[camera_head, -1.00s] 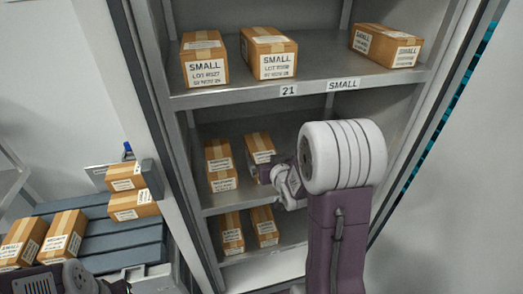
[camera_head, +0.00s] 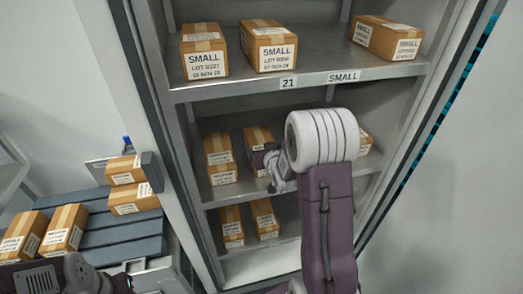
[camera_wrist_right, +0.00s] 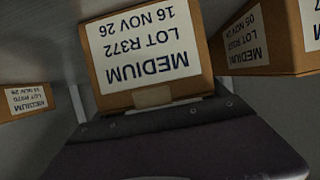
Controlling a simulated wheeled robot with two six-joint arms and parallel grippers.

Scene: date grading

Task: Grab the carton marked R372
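The carton marked R372 (camera_wrist_right: 150,45) fills the upper middle of the right wrist view, its MEDIUM label upside down there. In the head view this appears to be the brown carton (camera_head: 258,135) on the middle shelf, partly hidden by my right gripper (camera_head: 268,168). The gripper is right at the carton's front. Its dark body spans the bottom of the wrist view, close to the carton's taped edge. The fingers do not show clearly, so I cannot tell whether they touch the carton. Part of my left arm shows at bottom left, without a clear gripper.
In the wrist view, carton R377 (camera_wrist_right: 270,35) is close on the right and carton R370 (camera_wrist_right: 24,100) farther off on the left. SMALL cartons (camera_head: 268,48) stand on the shelf above, others (camera_head: 232,225) below. A slatted bench (camera_head: 125,238) with cartons is at left.

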